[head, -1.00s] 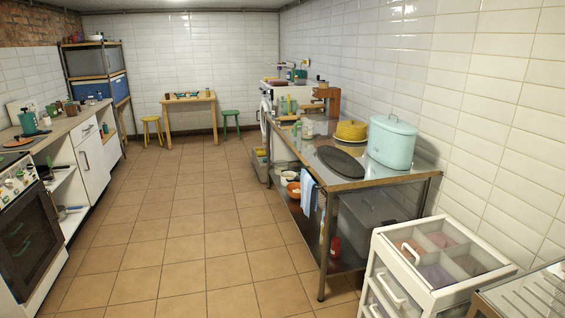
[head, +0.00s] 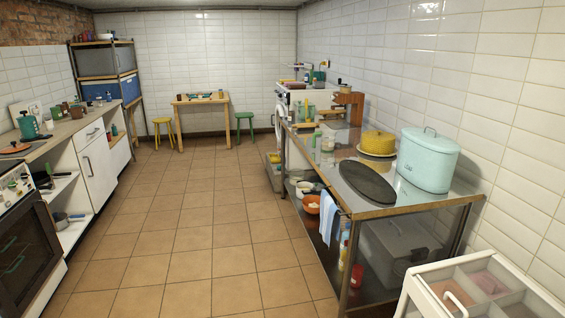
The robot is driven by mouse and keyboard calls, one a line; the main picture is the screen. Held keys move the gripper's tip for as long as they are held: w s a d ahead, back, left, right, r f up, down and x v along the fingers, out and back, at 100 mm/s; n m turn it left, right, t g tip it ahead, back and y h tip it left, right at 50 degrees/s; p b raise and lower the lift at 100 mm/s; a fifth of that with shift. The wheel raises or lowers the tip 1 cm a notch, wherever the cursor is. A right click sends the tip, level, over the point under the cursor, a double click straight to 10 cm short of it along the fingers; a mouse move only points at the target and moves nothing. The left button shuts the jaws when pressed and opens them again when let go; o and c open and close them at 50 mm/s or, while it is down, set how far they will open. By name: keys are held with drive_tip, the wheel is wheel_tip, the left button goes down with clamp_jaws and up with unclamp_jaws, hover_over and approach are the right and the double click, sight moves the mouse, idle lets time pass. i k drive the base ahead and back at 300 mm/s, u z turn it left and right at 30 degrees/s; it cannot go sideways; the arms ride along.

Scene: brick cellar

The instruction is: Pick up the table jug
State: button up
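I cannot pick out the table jug for certain. A teal vessel with a dark top (head: 28,125) stands on the left counter and looks like a kettle or jug. A small pale, clear container (head: 327,143) stands at the far part of the steel table (head: 385,207), too small to identify. Small items on the wooden table (head: 201,103) at the back wall are also too small to tell apart. My gripper is not in view.
The tiled floor is clear down the middle. The steel table on the right holds a light-blue canister (head: 427,160), a yellow round container (head: 378,143) and a dark oval plate (head: 367,181). A white drawer unit (head: 415,290) is close at lower right. Two stools flank the wooden table.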

sight(327, 136)
drive_tip(key=u, duration=0.3)
drive_tip(key=i, duration=1.55)
drive_tip(key=u, duration=0.45)
drive_tip(key=i, duration=1.75)
drive_tip(key=u, duration=0.15)
